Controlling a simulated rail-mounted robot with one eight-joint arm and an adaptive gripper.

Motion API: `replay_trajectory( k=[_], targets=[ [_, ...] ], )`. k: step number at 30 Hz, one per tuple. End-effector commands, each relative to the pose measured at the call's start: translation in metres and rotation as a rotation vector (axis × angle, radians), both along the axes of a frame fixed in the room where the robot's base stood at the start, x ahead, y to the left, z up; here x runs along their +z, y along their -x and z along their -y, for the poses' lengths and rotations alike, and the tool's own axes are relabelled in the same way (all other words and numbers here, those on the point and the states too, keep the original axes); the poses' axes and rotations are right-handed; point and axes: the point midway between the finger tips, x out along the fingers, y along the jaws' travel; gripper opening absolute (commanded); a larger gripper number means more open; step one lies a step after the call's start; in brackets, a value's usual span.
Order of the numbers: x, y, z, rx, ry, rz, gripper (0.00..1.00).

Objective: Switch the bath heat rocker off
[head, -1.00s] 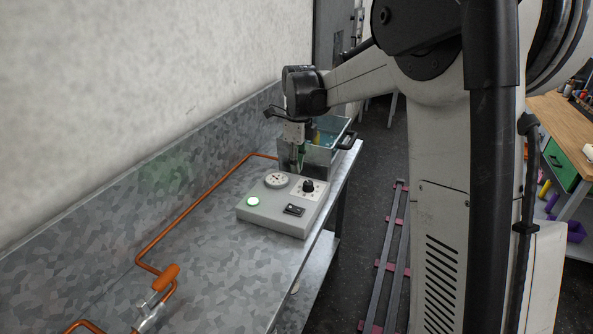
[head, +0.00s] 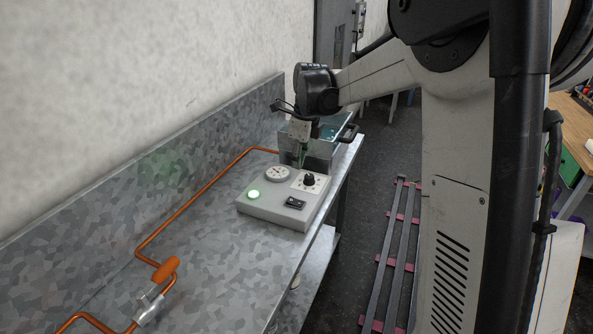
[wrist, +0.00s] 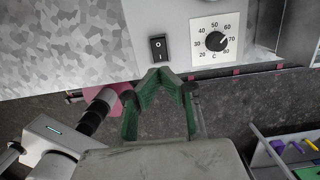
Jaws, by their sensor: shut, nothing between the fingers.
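The bath heat rocker (head: 295,202) is a small black switch on the front right of a pale grey control box (head: 262,209). It also shows in the wrist view (wrist: 158,47), with white markings; I cannot tell which side is pressed in. My gripper (head: 300,161) is over the back of the box in the head view, tilted. In the wrist view its green fingers (wrist: 166,73) are shut and empty, their tips just below the rocker in the picture. Any contact is not visible. A green lamp (head: 253,195) on the box glows.
The box also carries a round gauge (head: 277,173) and a temperature knob (wrist: 216,41). Behind it stands a metal bath (head: 322,149) with blue liquid. A copper pipe (head: 195,207) with an orange-handled valve (head: 166,269) runs along the bench.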

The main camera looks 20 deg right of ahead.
Motion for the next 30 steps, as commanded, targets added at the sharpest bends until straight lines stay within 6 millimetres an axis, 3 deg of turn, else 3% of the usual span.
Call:
replay_trajectory(
  k=[12,18,30],
  targets=[
    [-0.077,-0.008,-0.008,-0.001,0.000,0.000,0.00],
    [-0.106,-0.010,-0.011,0.000,0.000,0.000,0.00],
    [-0.122,-0.012,-0.012,0.000,0.000,0.000,0.00]
  ],
)
